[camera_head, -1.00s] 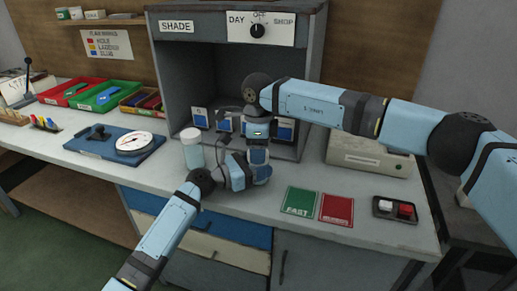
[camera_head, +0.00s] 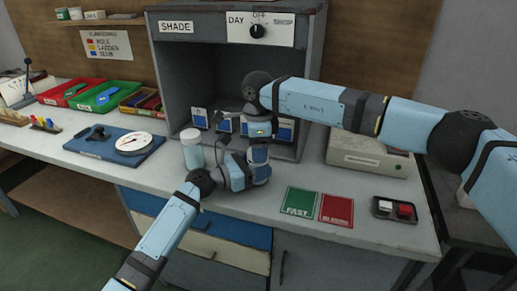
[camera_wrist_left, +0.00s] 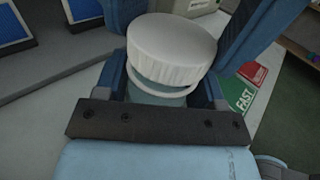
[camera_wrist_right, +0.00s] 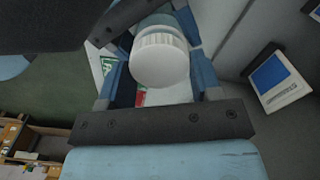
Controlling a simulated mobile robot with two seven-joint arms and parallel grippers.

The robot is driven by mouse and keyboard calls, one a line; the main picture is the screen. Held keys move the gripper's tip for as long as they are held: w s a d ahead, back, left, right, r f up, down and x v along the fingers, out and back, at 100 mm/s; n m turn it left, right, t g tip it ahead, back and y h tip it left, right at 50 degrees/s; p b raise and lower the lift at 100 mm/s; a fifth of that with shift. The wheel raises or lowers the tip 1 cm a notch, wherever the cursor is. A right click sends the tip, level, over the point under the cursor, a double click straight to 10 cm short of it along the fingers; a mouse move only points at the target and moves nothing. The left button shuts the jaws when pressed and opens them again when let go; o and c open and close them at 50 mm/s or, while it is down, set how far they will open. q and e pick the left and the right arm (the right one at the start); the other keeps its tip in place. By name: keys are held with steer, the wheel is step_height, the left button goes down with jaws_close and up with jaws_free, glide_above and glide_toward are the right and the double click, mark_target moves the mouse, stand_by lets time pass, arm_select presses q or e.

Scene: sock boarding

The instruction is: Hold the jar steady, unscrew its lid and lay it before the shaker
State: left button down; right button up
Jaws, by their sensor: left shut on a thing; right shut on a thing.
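The jar (camera_wrist_left: 158,97) is upright in the left wrist view, with its wide white ribbed lid (camera_wrist_left: 172,45) above it. A pale ring shows under the lid. My left gripper (camera_head: 259,170) is shut on the jar body from the side. My right gripper (camera_head: 258,148) is above it, shut on the lid, which also shows between its fingers in the right wrist view (camera_wrist_right: 160,60). I cannot tell how far the lid is loosened. In the head view my grippers hide most of the jar. A pale clear container with a white top (camera_head: 192,148), apparently the shaker, stands upright to the left.
The open shade booth (camera_head: 225,75) is behind my grippers, with blue-and-white cards inside. Green (camera_head: 299,201) and red (camera_head: 336,209) cards lie to the right on the bench. A blue board with a dial (camera_head: 133,144) lies left. Bare bench shows before the shaker.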

steer(key=shift+r, duration=0.9)
steer(key=shift+r, duration=0.1)
steer(key=shift+r, duration=1.9)
arm_select(q)
steer(key=shift+c, duration=0.7)
jaws_free()
